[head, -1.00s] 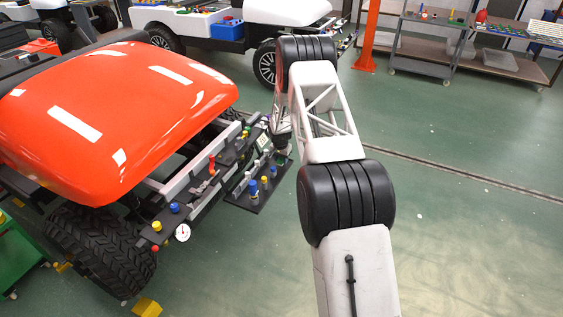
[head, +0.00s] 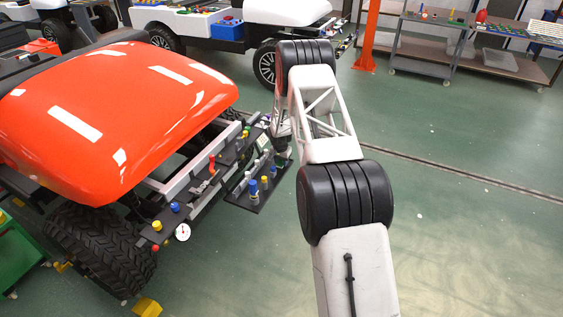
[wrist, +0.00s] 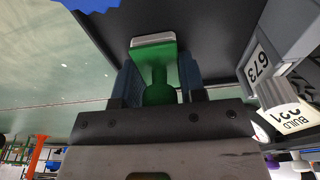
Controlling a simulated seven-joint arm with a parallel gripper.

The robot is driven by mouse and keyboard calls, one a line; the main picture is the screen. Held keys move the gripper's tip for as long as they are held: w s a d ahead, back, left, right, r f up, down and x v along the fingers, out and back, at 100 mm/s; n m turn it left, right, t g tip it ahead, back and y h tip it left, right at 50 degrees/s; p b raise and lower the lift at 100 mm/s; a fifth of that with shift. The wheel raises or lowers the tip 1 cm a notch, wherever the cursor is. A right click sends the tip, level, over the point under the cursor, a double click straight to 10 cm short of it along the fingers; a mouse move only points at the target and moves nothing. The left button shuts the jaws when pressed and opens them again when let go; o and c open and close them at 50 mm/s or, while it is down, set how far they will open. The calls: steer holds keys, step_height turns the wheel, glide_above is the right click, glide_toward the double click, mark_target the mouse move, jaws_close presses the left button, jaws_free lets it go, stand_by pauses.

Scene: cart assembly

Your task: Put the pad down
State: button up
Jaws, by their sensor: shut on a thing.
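The pad appears in the wrist view as a green piece (wrist: 157,72) with a pale grey end face (wrist: 153,40). My gripper (wrist: 160,85) is shut on it, with a blue-grey finger on each side. A dark panel (wrist: 205,28) lies beyond the pad; I cannot tell whether they touch. In the head view my gripper (head: 283,148) is beside the cart's front rack, at the black board (head: 243,199). The pad cannot be made out there.
The board carries blue and yellow pegs (head: 259,185). The cart with its orange hood (head: 120,115) stands to the left. Green floor (head: 450,230) is clear on the right.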

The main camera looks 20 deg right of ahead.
steer(key=shift+s+f, duration=0.1)
steer(key=shift+f, duration=0.55)
steer(key=o, duration=0.8)
steer(key=shift+f, duration=0.15)
steer(key=shift+o, duration=0.8)
steer(key=shift+s+d+f, duration=0.1)
steer(key=shift+s, duration=0.1)
steer(key=shift+d, duration=0.15)
step_height(320, 180, up, 2)
steer(key=r, duration=0.4)
steer(key=a+r, duration=0.1)
steer(key=r, duration=0.7)
steer(key=shift+s+a, duration=0.2)
steer(key=shift+a, duration=0.05)
